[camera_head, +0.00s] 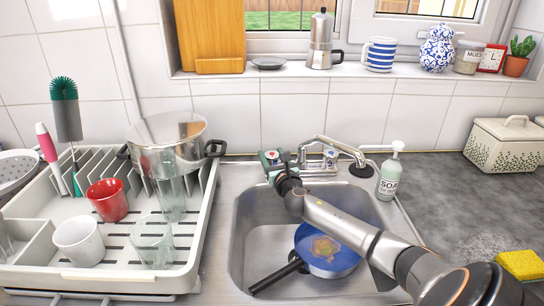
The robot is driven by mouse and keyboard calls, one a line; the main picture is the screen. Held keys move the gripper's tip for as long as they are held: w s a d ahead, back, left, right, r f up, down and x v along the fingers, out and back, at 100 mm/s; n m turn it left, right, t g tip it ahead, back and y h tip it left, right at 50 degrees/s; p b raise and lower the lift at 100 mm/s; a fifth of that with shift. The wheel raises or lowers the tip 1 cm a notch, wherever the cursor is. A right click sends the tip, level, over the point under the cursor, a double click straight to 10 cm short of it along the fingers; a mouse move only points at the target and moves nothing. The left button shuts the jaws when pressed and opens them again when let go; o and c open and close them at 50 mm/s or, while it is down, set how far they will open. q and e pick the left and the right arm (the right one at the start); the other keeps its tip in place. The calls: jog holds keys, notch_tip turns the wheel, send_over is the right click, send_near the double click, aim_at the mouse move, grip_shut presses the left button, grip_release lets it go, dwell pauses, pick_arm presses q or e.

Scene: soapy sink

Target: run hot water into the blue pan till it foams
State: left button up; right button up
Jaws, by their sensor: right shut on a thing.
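The blue pan (339,262) lies in the metal sink (252,262), its black handle pointing to the lower left. A brownish patch (325,248) shows inside it; I see no foam. The tap (318,142) stands behind the sink, its spout reaching right to a dark end (361,170). No water stream is visible. The hot tap handle (271,154), with a red mark, is at the tap's left; the other handle (330,154) is nearer the middle. My right gripper (276,165) is shut on the hot handle, its fingers partly hidden. My left gripper is out of view.
A dish rack (205,225) with a steel pot (168,150), cups and glasses stands left of the sink. A soap bottle (389,178) stands right of the tap. A yellow sponge (520,264) lies on the grey counter at right. My right arm crosses over the sink.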

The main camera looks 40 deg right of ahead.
jog(key=shift+c, duration=0.5)
jog(key=shift+d+f+n+t+y+b, duration=0.15)
jog(key=shift+n+t+y+b, duration=0.25)
jog(key=shift+n+y+b, duration=0.45)
jog(key=n+y+b, duration=0.2)
jog(key=y+b, duration=0.1)
jog(key=y, duration=0.1)
jog(key=shift+f+t, duration=0.2)
jog(key=shift+t, duration=0.2)
jog(key=shift+r+n+y+b, duration=0.15)
jog(key=shift+n+y+b, duration=0.4)
jog(key=shift+y+b, duration=0.3)
jog(key=shift+r+y+b, duration=0.15)
jog(key=shift+y+b, duration=0.15)
jog(key=shift+b, duration=0.05)
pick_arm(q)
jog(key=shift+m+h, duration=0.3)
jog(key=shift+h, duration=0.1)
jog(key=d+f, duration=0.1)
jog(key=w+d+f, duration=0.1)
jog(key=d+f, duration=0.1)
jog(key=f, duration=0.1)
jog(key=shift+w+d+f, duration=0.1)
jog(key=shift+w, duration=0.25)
